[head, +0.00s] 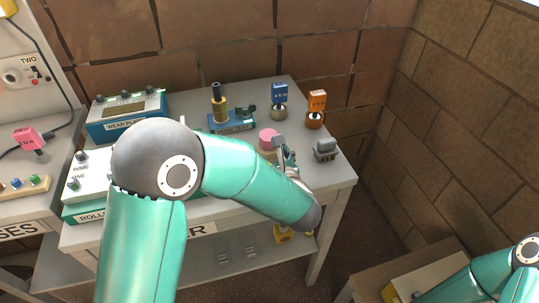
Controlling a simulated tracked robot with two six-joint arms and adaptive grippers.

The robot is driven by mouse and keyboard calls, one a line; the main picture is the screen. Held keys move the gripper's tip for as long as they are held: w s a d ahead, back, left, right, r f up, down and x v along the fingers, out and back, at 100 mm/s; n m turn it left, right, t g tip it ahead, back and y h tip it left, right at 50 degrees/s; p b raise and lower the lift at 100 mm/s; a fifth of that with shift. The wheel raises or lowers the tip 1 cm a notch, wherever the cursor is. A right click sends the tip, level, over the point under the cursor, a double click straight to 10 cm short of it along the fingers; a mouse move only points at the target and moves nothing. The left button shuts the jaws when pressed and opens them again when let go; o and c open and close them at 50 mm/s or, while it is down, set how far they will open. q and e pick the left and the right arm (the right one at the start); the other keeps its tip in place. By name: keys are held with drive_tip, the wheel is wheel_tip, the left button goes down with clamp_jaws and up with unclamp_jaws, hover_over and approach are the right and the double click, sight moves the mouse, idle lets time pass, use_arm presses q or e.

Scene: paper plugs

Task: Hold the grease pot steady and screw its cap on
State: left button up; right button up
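A small round pink item (268,138), which may be the grease pot or its cap, stands near the right end of the bench. My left gripper (287,153) is just to the right of it, partly hidden behind my own arm. I cannot tell whether the fingers touch it or how far they are apart. A grey knobbed piece (325,150) sits further right, near the bench's right edge; I cannot tell what it is. My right arm shows only at the lower right corner, and its gripper is out of view.
The grey bench (338,178) carries a teal meter box (126,112), a brass instrument on a blue base (230,124), and blue-tagged (280,98) and orange-tagged (316,108) pieces at the back. A brick wall (220,55) stands behind. A low box lies at lower right.

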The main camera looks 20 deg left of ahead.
use_arm(q)
drive_tip(key=shift+d+r, duration=0.1)
idle(0.3)
drive_tip(key=v, duration=1.2)
drive_tip(key=shift+b, duration=0.35)
